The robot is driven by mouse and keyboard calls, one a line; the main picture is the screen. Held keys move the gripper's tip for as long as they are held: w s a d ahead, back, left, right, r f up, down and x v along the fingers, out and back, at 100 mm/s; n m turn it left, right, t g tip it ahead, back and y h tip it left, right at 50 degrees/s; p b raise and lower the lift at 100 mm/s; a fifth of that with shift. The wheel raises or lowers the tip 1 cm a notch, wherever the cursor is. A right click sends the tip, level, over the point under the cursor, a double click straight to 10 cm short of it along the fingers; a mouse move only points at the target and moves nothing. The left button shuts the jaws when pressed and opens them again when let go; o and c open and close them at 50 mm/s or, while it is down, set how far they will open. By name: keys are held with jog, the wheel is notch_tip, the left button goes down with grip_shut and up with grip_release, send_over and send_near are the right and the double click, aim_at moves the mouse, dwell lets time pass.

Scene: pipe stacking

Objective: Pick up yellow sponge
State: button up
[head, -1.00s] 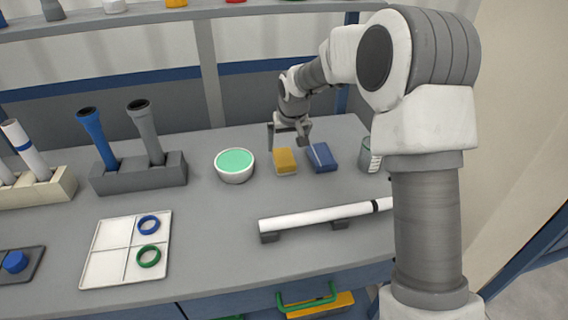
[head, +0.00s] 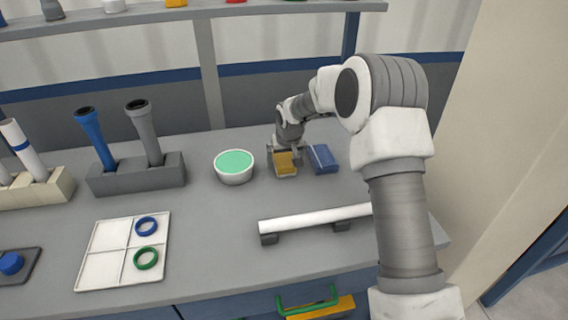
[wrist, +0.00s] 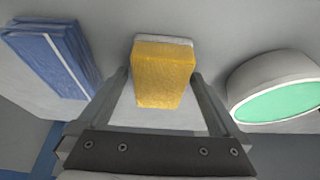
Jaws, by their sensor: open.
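The yellow sponge (head: 285,168), with a pale layer along one edge, lies on the grey table between the bowl and a blue block. It also shows in the wrist view (wrist: 163,75), in front of my gripper (wrist: 160,95) with a finger on each side of it. My gripper is open, its fingers spread wider than the sponge. In the head view my gripper (head: 285,158) is low over the sponge and partly hides its far end. I cannot tell whether the fingers touch it.
A white bowl with green contents (head: 234,167) stands left of the sponge, and a blue block (head: 322,158) lies close on its right. A white pipe (head: 315,219) rests on supports nearer the front. A divided tray (head: 105,262) holds blue and green rings.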

aim_at(285, 156)
jog(key=c, duration=1.3)
jog(key=shift+o, duration=0.2)
jog(key=shift+r, duration=0.1)
jog(key=shift+r, duration=0.55)
jog(key=r, duration=0.2)
jog(key=r+p, duration=0.1)
jog(key=shift+s+d+r, duration=0.25)
jog(key=shift+d+r, duration=0.05)
jog(key=shift+d, duration=0.05)
jog(key=s+d+r+p, duration=0.1)
jog(key=s+d+r, duration=0.5)
jog(key=s+d, duration=0.1)
jog(key=shift+s, duration=0.6)
jog(key=shift+r, duration=0.1)
